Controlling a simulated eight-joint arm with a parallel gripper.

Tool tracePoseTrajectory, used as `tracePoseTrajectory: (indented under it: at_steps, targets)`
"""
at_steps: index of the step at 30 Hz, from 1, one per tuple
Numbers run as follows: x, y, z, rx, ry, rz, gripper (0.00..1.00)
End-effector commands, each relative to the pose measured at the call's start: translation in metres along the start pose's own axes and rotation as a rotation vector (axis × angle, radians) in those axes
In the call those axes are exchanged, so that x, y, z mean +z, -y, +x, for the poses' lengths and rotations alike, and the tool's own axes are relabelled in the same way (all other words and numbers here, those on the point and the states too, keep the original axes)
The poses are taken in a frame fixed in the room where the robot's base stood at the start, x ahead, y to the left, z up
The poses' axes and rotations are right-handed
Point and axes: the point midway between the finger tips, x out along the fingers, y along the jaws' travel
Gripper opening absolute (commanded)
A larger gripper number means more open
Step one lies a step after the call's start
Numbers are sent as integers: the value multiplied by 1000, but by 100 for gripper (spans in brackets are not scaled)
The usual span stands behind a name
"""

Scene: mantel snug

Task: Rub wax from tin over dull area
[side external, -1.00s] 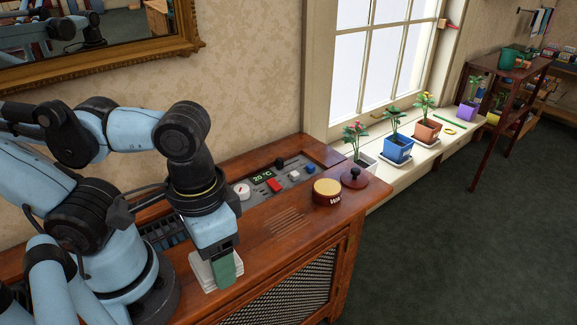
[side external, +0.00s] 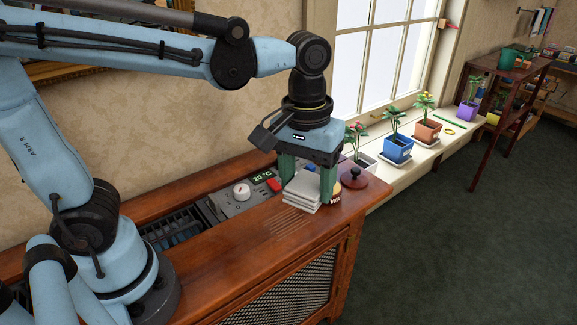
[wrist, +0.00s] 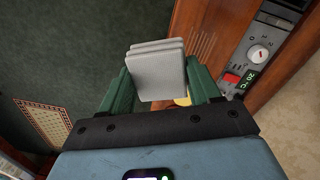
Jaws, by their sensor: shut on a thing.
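My gripper (side external: 306,186) is shut on a folded white cloth (side external: 300,193), with one green finger on each side of it. The cloth also fills the space between the fingers in the wrist view (wrist: 157,70). The wax tin (side external: 336,198) stands on the wooden cabinet top just right of the cloth, mostly hidden behind a finger. A bit of its yellow (wrist: 183,101) shows below the cloth in the wrist view. A patch of pale parallel streaks (side external: 286,221) lies on the wood left of and nearer than the cloth; I cannot tell whether it is the dull area.
A dark red knobbed round piece (side external: 354,180) sits beside the tin near the cabinet's right end. A control panel (side external: 240,198) with dial, red button and display is set into the top behind. Potted plants (side external: 397,149) line the windowsill. The front left of the cabinet top is clear.

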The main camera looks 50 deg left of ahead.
Motion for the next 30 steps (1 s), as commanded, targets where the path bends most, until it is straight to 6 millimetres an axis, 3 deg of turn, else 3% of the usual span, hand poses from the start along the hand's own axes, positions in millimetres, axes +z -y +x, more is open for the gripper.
tracePoseTrajectory:
  at_steps: [1, 9, 15, 21, 30]
  targets:
    - [-17, -1, 1, 3, -1, -35, 38]
    - [-97, 5, 18, 15, -9, -192, 38]
    - [-148, 20, 36, 23, -14, -292, 38]
    - [-175, 32, 49, 27, -17, -347, 38]
    - [-181, 35, 63, 29, -18, -359, 38]
